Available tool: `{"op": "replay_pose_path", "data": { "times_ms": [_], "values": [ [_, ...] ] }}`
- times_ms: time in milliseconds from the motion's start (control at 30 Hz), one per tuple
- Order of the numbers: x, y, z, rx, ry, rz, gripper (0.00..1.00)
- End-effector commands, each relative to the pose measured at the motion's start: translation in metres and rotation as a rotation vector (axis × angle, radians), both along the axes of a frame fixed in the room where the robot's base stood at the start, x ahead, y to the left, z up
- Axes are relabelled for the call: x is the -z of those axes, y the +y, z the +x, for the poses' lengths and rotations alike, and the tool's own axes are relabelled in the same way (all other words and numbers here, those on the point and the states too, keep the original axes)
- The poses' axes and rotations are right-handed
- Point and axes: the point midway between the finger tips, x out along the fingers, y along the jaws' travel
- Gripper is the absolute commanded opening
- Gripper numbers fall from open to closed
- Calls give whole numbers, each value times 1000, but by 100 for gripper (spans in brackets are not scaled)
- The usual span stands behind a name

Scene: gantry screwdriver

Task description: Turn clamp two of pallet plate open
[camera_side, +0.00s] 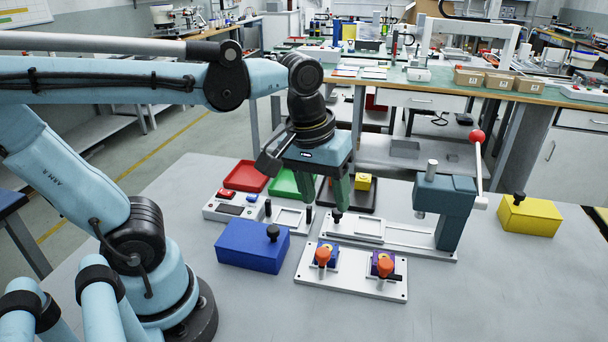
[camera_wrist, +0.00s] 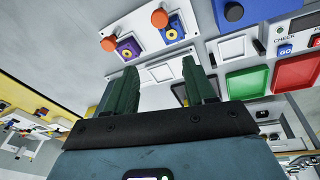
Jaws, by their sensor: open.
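The white pallet plate (camera_side: 350,280) lies flat on the table, in front of the press. It carries two blue and purple pieces, each with an orange-knobbed clamp: a left clamp (camera_side: 322,257) and a right clamp (camera_side: 385,265). Which is clamp two cannot be told. In the wrist view the plate (camera_wrist: 179,39) is at the top, with one orange knob (camera_wrist: 108,44) left and another (camera_wrist: 159,18) right. My gripper (camera_side: 338,192) is above and behind the plate, pointing down. Its green fingers (camera_wrist: 160,72) are apart, with nothing visible between them; it touches neither clamp.
A teal press (camera_side: 447,200) with a red-balled lever stands right of my gripper. A blue box (camera_side: 252,248) is left of the plate, a yellow box (camera_side: 530,217) far right. Red (camera_side: 246,175), green and black trays lie behind. The front right table is clear.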

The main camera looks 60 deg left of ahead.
Motion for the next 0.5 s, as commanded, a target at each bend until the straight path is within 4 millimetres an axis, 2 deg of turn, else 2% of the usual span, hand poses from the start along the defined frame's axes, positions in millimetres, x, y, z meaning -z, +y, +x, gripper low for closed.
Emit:
{"op": "replay_pose_path", "data": {
  "times_ms": [100, 267, 367, 500],
  "values": [
    [-12, -9, -3, -145, 123, -12, 55],
    [-19, -15, -7, -258, 205, -6, 55],
    [-17, -15, -7, -276, 217, -5, 55],
    [-4, -15, -7, -276, 216, -5, 55]
  ]
}}
